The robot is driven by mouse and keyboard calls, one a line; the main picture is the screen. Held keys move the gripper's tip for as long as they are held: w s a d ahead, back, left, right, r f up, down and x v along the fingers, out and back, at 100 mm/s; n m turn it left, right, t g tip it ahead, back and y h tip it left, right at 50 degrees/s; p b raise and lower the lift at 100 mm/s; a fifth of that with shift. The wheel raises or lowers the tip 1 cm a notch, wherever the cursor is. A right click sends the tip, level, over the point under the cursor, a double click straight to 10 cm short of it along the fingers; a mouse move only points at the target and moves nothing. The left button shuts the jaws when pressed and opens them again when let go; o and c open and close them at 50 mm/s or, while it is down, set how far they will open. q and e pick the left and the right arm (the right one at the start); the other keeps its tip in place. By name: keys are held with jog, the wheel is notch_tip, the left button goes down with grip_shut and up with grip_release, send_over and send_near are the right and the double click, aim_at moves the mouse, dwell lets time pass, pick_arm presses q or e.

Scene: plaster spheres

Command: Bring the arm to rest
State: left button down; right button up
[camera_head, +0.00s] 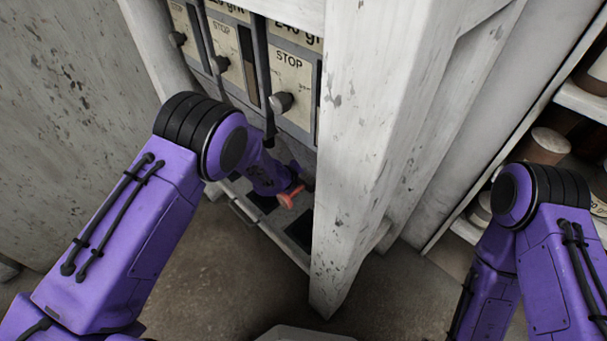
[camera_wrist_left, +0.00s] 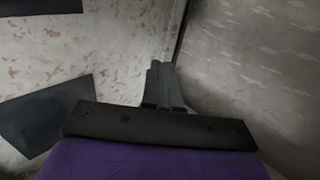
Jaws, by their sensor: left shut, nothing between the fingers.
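My left arm (camera_head: 140,215) comes in from the left in the head view and bends at a black-banded elbow. Its purple forearm (camera_head: 268,175) reaches down into the lower part of a machine, where the fingers cannot be made out. In the left wrist view my left gripper (camera_wrist_left: 160,70) is shut, its grey fingers together with nothing between them. They point toward a pale, stained surface near a corner. My right arm (camera_head: 560,250) is bent at the right of the head view; its gripper is out of the frame.
The machine has several panels with round knobs, one marked STOP (camera_head: 292,85). A small coral-red piece (camera_head: 291,196) shows beside my left forearm. A worn white post (camera_head: 365,130) stands between my arms. Shelves with pots (camera_head: 548,146) are at the right. The floor (camera_head: 225,265) in front is bare.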

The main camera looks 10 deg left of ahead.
pick_arm(q)
jog(key=s+a+f+n+g+y, duration=0.25)
jog(key=s+a+n, duration=0.45)
jog(key=s+n, duration=0.55)
jog(key=s+a+f+n+g+y, duration=0.1)
jog(key=s+a+f+n+y, duration=0.2)
jog(key=s+a+n, duration=0.85)
jog(key=s+a+f+n+g+y, duration=0.1)
jog(key=s+a+f+n+y, duration=0.2)
jog(key=s+n, duration=1)
jog(key=s+r+m+p, duration=0.2)
jog(key=r+p, duration=1.3)
jog(key=p, duration=0.1)
jog(key=s+r+m+p, duration=0.2)
jog(key=r+m+p, duration=0.1)
jog(key=r+p, duration=1.3)
jog(key=shift+r, duration=0.3)
